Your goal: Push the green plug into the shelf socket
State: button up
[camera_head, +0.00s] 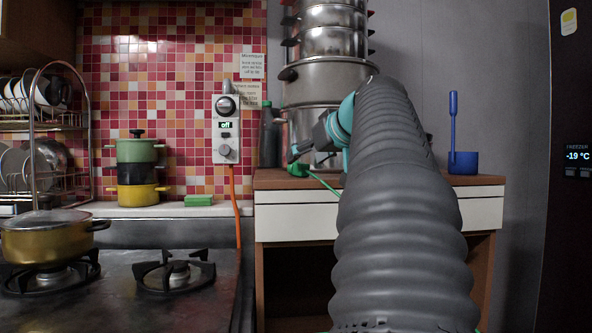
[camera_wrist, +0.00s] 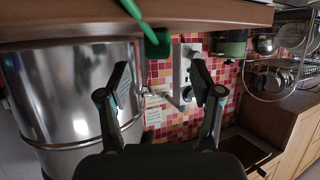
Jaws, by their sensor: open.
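The green plug (camera_head: 298,169) sits at the front left of the wooden shelf top (camera_head: 270,180), with its green cable (camera_head: 325,185) trailing right. In the wrist view the plug (camera_wrist: 156,42) appears at the top, by the counter edge, with its cable running up and left. My gripper (camera_head: 297,152) is just above the plug in the head view. In the wrist view my gripper (camera_wrist: 160,76) is open, its fingers spread and nothing between them; the plug shows beyond the fingertips, apart from them. I cannot make out the shelf socket.
A tall stack of steel pots (camera_head: 325,75) stands behind my arm, with a dark bottle (camera_head: 269,140) beside it. A grey control box (camera_head: 226,129) with an orange cable hangs on the tiled wall. The stove (camera_head: 120,285) is left.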

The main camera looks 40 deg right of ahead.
aim_at(299, 163)
jog(key=shift+x, duration=2.35)
grip_shut()
